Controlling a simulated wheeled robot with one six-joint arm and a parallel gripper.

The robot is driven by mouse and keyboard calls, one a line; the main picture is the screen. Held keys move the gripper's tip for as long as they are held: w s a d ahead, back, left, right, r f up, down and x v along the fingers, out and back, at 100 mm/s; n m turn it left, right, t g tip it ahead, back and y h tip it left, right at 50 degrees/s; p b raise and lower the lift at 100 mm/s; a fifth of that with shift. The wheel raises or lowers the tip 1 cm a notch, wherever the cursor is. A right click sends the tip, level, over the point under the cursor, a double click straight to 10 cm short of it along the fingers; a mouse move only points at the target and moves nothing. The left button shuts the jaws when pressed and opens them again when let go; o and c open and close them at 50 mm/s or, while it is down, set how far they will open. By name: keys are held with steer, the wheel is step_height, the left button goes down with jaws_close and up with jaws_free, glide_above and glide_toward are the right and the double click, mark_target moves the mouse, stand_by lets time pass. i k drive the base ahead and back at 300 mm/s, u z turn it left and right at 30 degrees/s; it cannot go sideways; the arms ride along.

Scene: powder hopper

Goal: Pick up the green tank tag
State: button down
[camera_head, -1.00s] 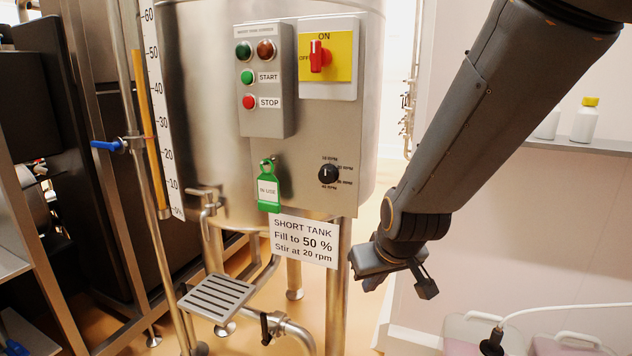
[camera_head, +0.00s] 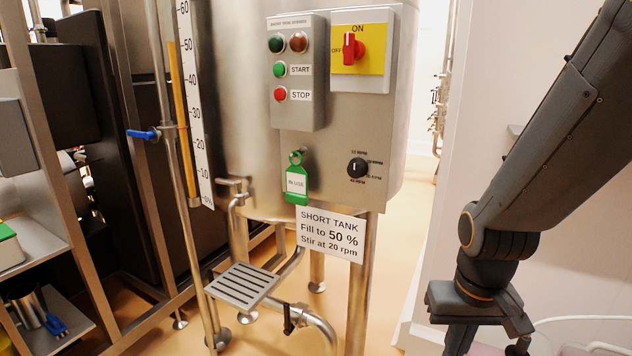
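The green tank tag (camera_head: 297,183) reads "IN USE" and hangs upright from a small hook on the tank's front panel. It is above the white "SHORT TANK" sign (camera_head: 331,235) and left of the black rpm knob. My gripper (camera_head: 487,346) is at the lower right, well apart from the tag and pointing down. Its fingers are partly cut off by the bottom edge of the picture. Two dark fingers show with a gap between them and nothing visible in it.
The steel tank (camera_head: 240,100) bears a control box (camera_head: 297,110) and a red switch on yellow (camera_head: 358,50). A blue-handled valve (camera_head: 143,134) and sight tube stand left. A slatted drip tray (camera_head: 243,287) juts out below. Free space lies between tank and arm.

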mark_target(296, 176)
steer(key=u, duration=2.1)
steer(key=i, duration=0.65)
steer(key=z, duration=1.65)
